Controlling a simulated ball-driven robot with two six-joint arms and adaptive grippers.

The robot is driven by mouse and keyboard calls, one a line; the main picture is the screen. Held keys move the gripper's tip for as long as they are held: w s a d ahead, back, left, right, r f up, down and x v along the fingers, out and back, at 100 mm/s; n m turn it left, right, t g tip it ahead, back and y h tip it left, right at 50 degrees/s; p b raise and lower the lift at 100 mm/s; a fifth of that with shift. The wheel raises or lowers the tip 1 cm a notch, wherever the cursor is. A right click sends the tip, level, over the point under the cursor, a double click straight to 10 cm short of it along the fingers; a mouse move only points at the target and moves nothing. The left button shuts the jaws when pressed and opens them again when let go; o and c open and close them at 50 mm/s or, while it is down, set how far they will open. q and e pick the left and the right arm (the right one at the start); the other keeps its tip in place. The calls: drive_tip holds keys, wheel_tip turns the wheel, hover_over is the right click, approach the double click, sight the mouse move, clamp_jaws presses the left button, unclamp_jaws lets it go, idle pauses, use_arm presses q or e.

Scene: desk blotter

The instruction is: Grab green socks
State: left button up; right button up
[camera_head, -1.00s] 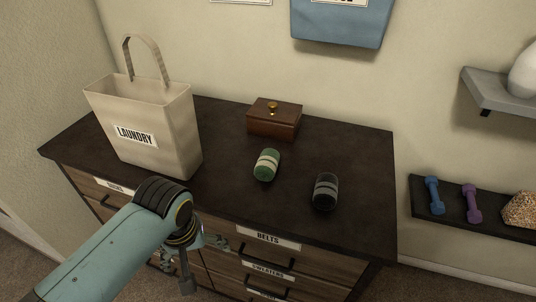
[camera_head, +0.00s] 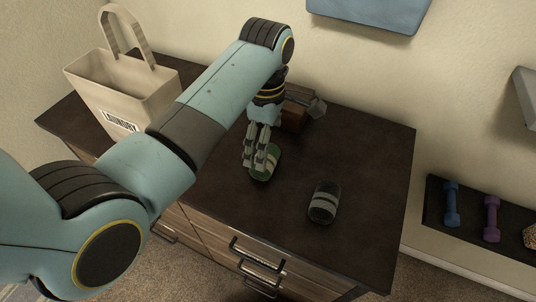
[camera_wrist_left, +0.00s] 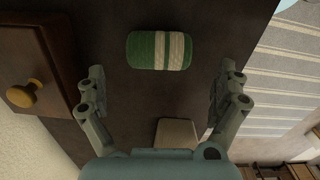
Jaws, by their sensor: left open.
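The green socks (camera_head: 264,163) are a rolled bundle with pale stripes, lying on the dark dresser top. In the left wrist view the green socks (camera_wrist_left: 159,51) lie just beyond the fingertips, between the lines of the two fingers. My left gripper (camera_head: 259,160) points down over the socks and hides part of them in the head view. In the left wrist view my left gripper (camera_wrist_left: 158,80) is open, with nothing between its fingers. My right gripper is not in view.
A black rolled pair of socks (camera_head: 324,203) with grey stripes lies to the right. A wooden box (camera_head: 294,117) stands behind my gripper; its knob (camera_wrist_left: 21,95) shows in the wrist view. A laundry bag (camera_head: 121,88) stands at the left. The dresser's right side (camera_head: 375,160) is clear.

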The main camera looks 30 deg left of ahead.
sight(274, 152)
use_arm(q)
wheel_tip(274, 152, down, 3)
drive_tip(key=shift+r, duration=0.1)
drive_tip(key=f, duration=0.4)
drive_tip(key=shift+a+f, duration=0.2)
drive_tip(key=shift+f, duration=0.1)
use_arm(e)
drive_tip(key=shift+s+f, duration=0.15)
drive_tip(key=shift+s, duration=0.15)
use_arm(q)
drive_tip(key=c, duration=1)
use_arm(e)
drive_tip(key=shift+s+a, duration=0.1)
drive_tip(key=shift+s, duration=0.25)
